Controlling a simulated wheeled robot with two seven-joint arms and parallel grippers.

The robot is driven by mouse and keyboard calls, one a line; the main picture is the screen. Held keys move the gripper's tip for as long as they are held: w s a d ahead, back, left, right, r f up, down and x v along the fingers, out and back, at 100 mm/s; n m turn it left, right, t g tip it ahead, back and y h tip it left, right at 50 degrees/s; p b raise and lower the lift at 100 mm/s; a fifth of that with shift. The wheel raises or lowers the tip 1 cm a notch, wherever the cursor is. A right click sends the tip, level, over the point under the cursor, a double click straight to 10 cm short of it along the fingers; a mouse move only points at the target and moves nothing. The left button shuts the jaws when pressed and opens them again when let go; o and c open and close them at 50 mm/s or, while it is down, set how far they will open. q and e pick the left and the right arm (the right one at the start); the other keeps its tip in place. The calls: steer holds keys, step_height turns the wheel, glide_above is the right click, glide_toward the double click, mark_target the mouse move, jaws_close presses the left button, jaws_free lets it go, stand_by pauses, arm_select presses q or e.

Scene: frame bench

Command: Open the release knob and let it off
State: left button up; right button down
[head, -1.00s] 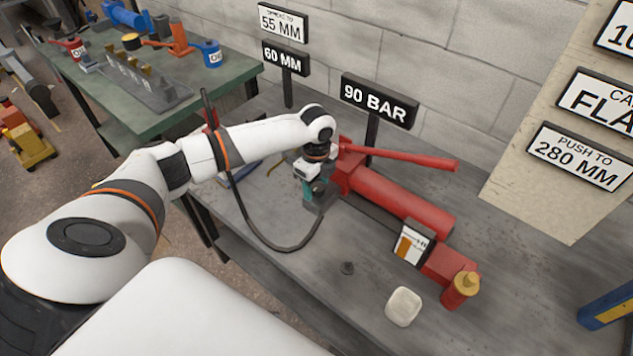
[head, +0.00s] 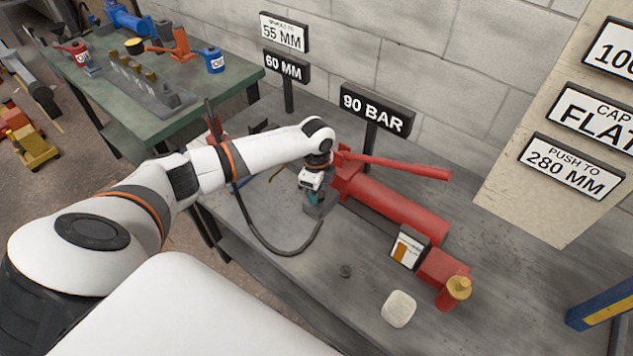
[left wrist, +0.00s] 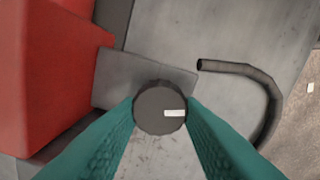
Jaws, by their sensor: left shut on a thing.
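The release knob (left wrist: 158,108) is a dark grey round knob with a white mark pointing right in the left wrist view. It sits at the edge of a grey block (left wrist: 140,82) beside the red pump body (left wrist: 45,75). My left gripper (left wrist: 160,112) is shut on the knob, one teal finger on each side. My right gripper is not in view.
A red pump handle (head: 400,166) reaches right above the pump. A black hose (head: 270,245) curves over the bench, its end close to the block. Signs like 90 BAR (head: 372,108) stand behind.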

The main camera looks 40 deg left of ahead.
arm_select(q)
steer(key=n+p, duration=0.3)
steer(key=shift+r+n+p, duration=0.3)
steer(key=shift+n+p, duration=0.05)
steer(key=shift+n, duration=0.05)
steer(key=n+p, duration=0.2)
steer(key=shift+s+d+n, duration=0.1)
steer(key=shift+n, duration=0.2)
steer(key=n+p, duration=0.2)
steer(key=n, duration=0.1)
steer(key=shift+f+p, duration=0.1)
steer(key=shift+p, duration=0.25)
steer(key=shift+f+n+p, duration=0.1)
steer(key=shift+n+p, duration=0.6)
steer(key=shift+n, duration=0.6)
steer(key=o, duration=1)
steer(key=shift+c, duration=0.2)
step_height(320, 180, up, 12)
steer(key=b, duration=0.1)
